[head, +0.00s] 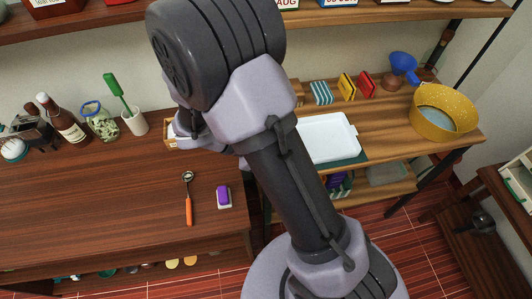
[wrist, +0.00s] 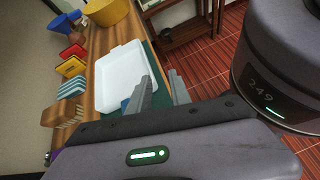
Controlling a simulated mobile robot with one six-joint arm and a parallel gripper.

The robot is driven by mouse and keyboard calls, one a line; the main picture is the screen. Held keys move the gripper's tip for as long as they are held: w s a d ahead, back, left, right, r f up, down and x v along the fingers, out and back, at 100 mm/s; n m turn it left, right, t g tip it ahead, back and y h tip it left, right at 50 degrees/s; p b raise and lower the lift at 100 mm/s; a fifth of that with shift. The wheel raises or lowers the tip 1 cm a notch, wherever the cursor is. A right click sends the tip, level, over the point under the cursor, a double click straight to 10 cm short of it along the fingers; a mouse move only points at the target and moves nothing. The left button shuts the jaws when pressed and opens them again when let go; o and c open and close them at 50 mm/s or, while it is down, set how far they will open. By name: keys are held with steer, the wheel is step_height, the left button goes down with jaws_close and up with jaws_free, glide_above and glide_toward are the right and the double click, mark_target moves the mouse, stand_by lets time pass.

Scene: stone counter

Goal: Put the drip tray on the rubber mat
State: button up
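The white drip tray (head: 328,137) is a shallow rectangle lying flat on the wooden counter right of my arm. A dark green mat (head: 357,157), apparently the rubber mat, shows along the tray's front and right edges. In the wrist view the tray (wrist: 122,76) overlaps the mat (wrist: 156,63), which shows as a strip beside it. How far the mat runs under the tray is hidden. My gripper (wrist: 161,90) is open, its two fingers apart with nothing seen between them, near the tray's close end. In the head view my arm hides the fingers.
Behind the tray stand striped blue, yellow (head: 346,86) and red (head: 366,84) items. A yellow basin (head: 441,112) and blue funnel (head: 403,63) stand right. On the left counter lie an orange-handled tool (head: 189,203) and a purple-topped sponge (head: 223,196); bottles stand behind.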

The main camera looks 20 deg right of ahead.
steer(key=s+a+r+m+t+y, duration=0.4)
steer(key=a+r+m+t+y, duration=0.1)
steer(key=r+m, duration=0.3)
steer(key=s+a+r+m+t+y, duration=0.4)
steer(key=a+r+m+y, duration=0.3)
steer(key=r+m+y, duration=0.1)
steer(key=shift+a+r+m+t, duration=0.2)
steer(key=shift+r+m+t, duration=0.15)
steer(key=shift+r, duration=0.55)
